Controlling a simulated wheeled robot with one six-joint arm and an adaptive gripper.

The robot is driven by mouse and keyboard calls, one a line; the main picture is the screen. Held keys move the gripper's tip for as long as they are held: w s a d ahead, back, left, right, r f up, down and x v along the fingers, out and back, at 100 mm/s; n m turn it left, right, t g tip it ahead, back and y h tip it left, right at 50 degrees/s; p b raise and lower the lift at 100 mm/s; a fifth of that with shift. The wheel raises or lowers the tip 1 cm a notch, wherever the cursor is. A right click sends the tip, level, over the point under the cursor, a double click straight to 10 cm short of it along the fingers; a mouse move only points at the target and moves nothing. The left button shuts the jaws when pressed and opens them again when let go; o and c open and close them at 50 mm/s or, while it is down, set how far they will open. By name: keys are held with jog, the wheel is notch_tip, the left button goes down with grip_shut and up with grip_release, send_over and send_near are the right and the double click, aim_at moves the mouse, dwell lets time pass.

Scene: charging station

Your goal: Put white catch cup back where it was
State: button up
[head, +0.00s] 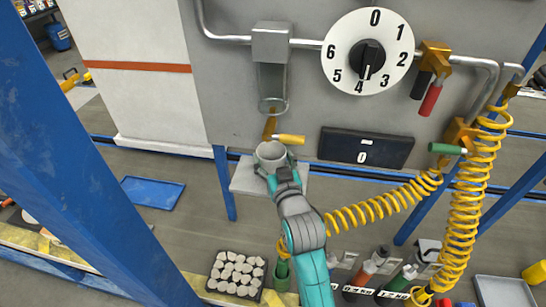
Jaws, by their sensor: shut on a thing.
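The white catch cup (270,152) is in the middle of the head view, upright with its open rim facing up. My gripper (277,164) is shut on the cup from the front right. The cup is over or at a small light shelf (245,179), below a brass spout with a yellow handle (290,139). I cannot tell whether the cup's base touches the shelf, as my gripper and the cup hide that spot. The inside of the cup is mostly not readable.
Above hangs a clear cylinder (272,85) beside a numbered dial (367,52). A dark display (365,148) reads 0. Yellow coiled hoses (385,206) hang at the right. A tray of pale lumps (237,274) and bottles (370,265) stand below. A blue post (85,130) crosses the left.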

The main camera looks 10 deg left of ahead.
jog(key=o, duration=1.2)
jog(key=shift+f, duration=0.15)
jog(key=shift+c, duration=0.2)
jog(key=shift+r, duration=0.2)
jog(key=v, duration=1.2)
